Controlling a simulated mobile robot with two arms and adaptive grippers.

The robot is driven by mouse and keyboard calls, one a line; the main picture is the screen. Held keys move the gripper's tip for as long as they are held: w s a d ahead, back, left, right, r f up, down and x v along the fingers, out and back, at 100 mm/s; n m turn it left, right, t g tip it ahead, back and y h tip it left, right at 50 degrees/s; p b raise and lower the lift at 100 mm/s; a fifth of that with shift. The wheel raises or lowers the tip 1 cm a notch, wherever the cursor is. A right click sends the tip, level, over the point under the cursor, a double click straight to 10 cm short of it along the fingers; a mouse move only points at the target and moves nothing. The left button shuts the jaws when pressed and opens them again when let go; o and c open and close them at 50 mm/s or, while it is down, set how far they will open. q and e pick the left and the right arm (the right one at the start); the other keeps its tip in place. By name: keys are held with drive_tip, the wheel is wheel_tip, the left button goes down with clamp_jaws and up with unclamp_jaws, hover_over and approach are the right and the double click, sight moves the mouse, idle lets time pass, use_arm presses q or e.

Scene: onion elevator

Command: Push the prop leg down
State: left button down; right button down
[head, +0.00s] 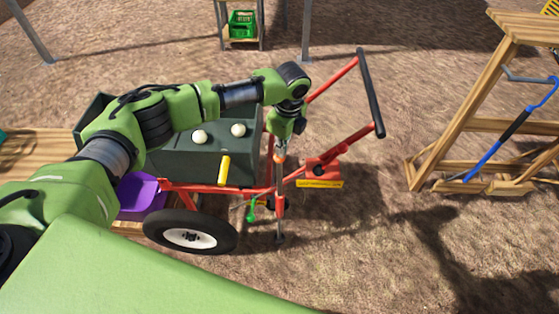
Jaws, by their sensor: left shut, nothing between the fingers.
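A red-framed cart with a dark green tub (185,160) stands in the middle of the head view. Its prop leg (281,222) is upright at the cart's front end, with its grey foot at or close to the ground. My left gripper (280,157) points down right above the top of the leg. It is shut with nothing held. Whether its fingertips touch the leg is not clear. My left arm covers part of the tub. My right gripper is out of view.
The cart has a black-gripped handle (371,92), a wheel (190,236) and a yellow lever (224,170). Two pale balls (238,130) show at the tub. A purple container (138,197) is beside it. A wooden stand (460,110) is at right; dirt ground lies between.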

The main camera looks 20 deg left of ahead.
sight(281, 170)
use_arm(q)
drive_tip(key=shift+f, duration=0.2)
wheel_tip(281, 170, down, 10)
drive_tip(key=b, duration=0.5)
drive_tip(key=shift+r, duration=0.35)
drive_tip(key=d+p, duration=0.1)
drive_tip(key=d, duration=0.1)
drive_tip(key=r+p, duration=0.1)
drive_tip(key=shift+s+d+p, duration=0.35)
drive_tip(key=shift+s+d, duration=0.05)
wheel_tip(281, 170, up, 12)
drive_tip(key=d, duration=0.1)
drive_tip(key=shift+s+d, duration=0.15)
drive_tip(key=shift+s, duration=0.05)
